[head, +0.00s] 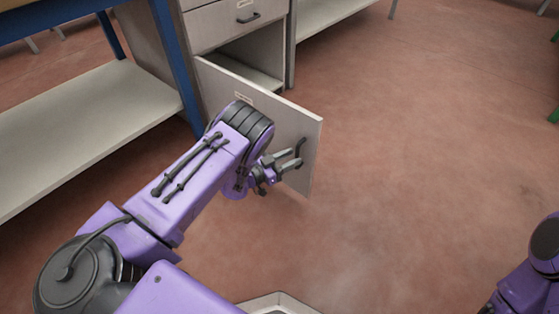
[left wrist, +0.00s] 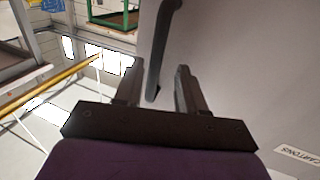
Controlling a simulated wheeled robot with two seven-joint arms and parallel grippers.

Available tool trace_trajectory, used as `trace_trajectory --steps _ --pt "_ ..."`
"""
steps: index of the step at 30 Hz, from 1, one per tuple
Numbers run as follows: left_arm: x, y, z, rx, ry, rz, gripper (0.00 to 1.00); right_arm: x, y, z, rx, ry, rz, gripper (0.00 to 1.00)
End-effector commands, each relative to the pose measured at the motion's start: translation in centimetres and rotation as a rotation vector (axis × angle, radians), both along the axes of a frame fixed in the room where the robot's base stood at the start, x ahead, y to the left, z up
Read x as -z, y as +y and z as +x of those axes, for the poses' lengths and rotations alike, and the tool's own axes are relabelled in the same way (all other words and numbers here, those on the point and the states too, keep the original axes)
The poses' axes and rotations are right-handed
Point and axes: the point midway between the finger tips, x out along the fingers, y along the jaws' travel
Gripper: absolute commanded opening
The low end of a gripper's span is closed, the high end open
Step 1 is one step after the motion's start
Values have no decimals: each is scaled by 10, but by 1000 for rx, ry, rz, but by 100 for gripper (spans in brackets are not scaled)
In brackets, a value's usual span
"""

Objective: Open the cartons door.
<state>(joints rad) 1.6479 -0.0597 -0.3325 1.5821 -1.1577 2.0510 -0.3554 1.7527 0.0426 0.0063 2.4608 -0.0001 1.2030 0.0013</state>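The cartons door (head: 300,125) is a pale panel that stands swung out from the cabinet, with the compartment behind it partly exposed. It fills the right of the left wrist view (left wrist: 250,70), where its label (left wrist: 297,157) reads CARTONS. Its dark bar handle (head: 302,147) is near the free edge. My left gripper (head: 295,158) is at the handle. In the left wrist view its two fingers are apart, and the handle's lower end (left wrist: 153,90) shows in the gap between them, with space on both sides. My right gripper is out of view.
A drawer (head: 222,24) with a dark handle sits above the open compartment (head: 250,60). A blue-framed bench with a pale lower shelf (head: 90,125) stands to the left. The reddish floor (head: 420,150) right of the door is clear.

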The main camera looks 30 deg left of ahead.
Motion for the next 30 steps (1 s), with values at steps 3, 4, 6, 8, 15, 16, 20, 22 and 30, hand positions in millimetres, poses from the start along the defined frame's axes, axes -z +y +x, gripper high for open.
trace_trajectory --steps 3,4,6,8,15,16,20,22,30 --pt "-4 16 -25 -4 6 -1 40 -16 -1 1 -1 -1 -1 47" --pt "-5 20 -32 -6 6 0 40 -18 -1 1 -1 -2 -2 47" --pt "-5 29 -46 -7 5 -1 40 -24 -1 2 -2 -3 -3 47" --pt "-4 35 -57 -8 4 -1 40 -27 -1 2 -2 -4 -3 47" --pt "-2 48 -78 -7 1 0 40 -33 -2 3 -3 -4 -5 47" --pt "-1 48 -79 -7 1 0 40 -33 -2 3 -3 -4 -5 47" --pt "-1 48 -79 -7 1 -1 40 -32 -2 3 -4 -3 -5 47" --pt "-1 48 -79 -7 1 -1 40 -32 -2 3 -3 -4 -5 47" --pt "-1 48 -78 -5 7 -8 40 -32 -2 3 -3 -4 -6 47"
